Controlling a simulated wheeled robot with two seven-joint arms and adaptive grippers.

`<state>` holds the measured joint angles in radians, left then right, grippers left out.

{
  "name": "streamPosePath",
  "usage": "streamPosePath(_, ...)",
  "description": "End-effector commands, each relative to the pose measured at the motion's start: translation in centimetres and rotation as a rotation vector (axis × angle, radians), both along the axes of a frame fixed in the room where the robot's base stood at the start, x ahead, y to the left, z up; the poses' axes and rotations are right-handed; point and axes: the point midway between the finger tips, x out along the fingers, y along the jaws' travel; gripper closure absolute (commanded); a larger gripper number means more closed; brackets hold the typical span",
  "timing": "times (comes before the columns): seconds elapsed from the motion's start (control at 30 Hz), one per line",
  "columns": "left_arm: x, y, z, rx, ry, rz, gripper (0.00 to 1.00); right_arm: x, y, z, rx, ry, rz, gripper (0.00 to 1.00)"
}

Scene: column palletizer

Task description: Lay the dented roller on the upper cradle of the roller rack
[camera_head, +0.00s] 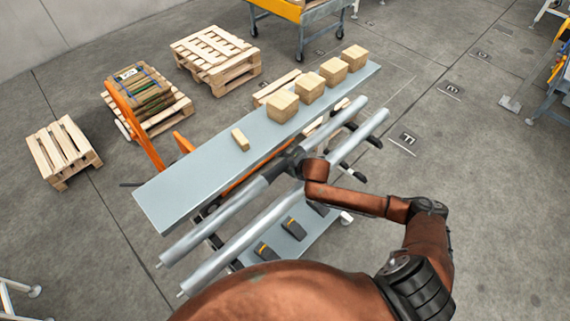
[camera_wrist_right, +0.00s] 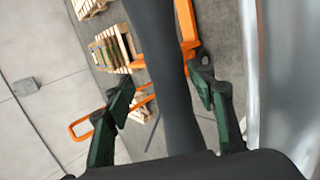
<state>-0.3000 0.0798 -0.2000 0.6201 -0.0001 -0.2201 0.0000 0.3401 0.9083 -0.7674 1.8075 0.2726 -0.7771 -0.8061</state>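Two long silver rollers lie side by side along the near side of the grey bench: the upper roller (camera_head: 215,222) and the lower roller (camera_head: 232,250). I cannot make out a dent on either, and the rack's cradles are mostly hidden. My right gripper (camera_head: 290,163) is at the dark middle section of the upper roller. In the right wrist view a dark bar (camera_wrist_right: 177,90) runs between the green fingers of my right gripper (camera_wrist_right: 163,78); they stand apart, with a clear gap on the left. A silver roller (camera_wrist_right: 290,60) passes close on the right. My left gripper is not in view.
The grey bench (camera_head: 185,185) carries several cardboard boxes (camera_head: 282,106) and a small wooden block (camera_head: 240,139). A lower shelf (camera_head: 312,240) holds dark and yellow pieces. Wooden pallets (camera_head: 62,150) stand behind at left. The floor at right is largely clear.

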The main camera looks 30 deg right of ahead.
Motion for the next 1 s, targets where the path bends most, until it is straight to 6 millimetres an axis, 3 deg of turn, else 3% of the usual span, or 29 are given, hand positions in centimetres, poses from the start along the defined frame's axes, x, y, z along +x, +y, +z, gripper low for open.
streamPosePath(0.2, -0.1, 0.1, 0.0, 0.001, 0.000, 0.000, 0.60, -0.4, -0.1, -0.7, -0.002, 0.013, -0.002, 0.48)
streamPosePath(0.37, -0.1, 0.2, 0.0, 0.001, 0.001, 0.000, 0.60, -0.8, -0.3, 0.0, -0.003, 0.011, -0.002, 0.48)
streamPosePath(0.8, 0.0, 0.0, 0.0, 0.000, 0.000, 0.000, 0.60, -6.7, -1.2, 6.0, -0.003, 0.006, 0.001, 0.48)
streamPosePath(1.0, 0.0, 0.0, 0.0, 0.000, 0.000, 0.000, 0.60, -8.3, -1.5, 7.7, -0.002, 0.005, -0.001, 0.48)
